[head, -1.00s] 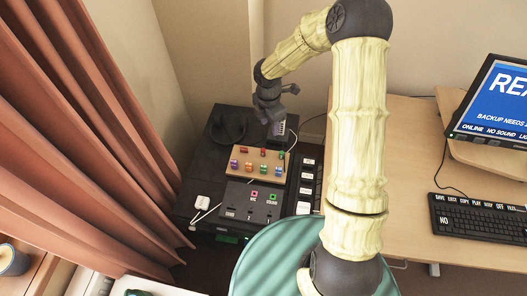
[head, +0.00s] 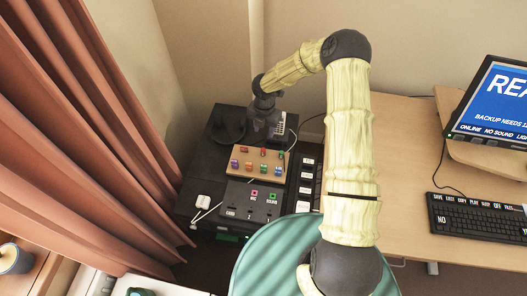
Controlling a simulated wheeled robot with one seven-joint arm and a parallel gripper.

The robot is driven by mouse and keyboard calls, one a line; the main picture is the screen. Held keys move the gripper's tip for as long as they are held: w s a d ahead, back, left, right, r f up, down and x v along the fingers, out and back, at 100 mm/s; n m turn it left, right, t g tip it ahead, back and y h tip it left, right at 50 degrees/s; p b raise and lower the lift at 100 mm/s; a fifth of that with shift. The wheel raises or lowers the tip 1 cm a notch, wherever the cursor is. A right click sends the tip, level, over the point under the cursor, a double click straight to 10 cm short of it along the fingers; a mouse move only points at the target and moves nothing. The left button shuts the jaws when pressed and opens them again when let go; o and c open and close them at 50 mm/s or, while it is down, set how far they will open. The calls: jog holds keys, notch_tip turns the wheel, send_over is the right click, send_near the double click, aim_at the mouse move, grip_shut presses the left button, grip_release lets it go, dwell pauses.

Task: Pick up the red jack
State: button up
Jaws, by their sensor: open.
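A tan board (head: 241,172) on the dark cabinet carries several small coloured jacks in two rows. A red jack (head: 246,150) is at the left of the back row, with other small reddish pieces to its right. Purple, orange, green and blue jacks are in the front row. My gripper (head: 273,137) points down just behind the board's back edge, to the right of that red jack. It is open and appears empty. The fingertips are small and dark against the cabinet, so their exact gap to the back row is unclear.
A dark panel (head: 237,203) with pink and green sockets lies in front of the board. Keys with white labels (head: 306,175) run along its right side. A red curtain (head: 95,130) hangs left; a teal seat (head: 275,255) is nearest.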

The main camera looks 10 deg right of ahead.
aim_at(263, 150)
notch_tip(263, 150, down, 8)
jog(key=shift+f+p, duration=0.1)
jog(key=shift+p, duration=0.6)
jog(key=shift+s+a+f+p, duration=0.15)
jog(key=shift+s+f+p, duration=0.05)
jog(key=shift+f+p, duration=0.35)
jog(key=shift+a+f+p, duration=0.1)
jog(key=shift+f+p, duration=0.45)
jog(key=shift+f, duration=1.5)
jog(key=shift+s, duration=0.1)
grip_shut()
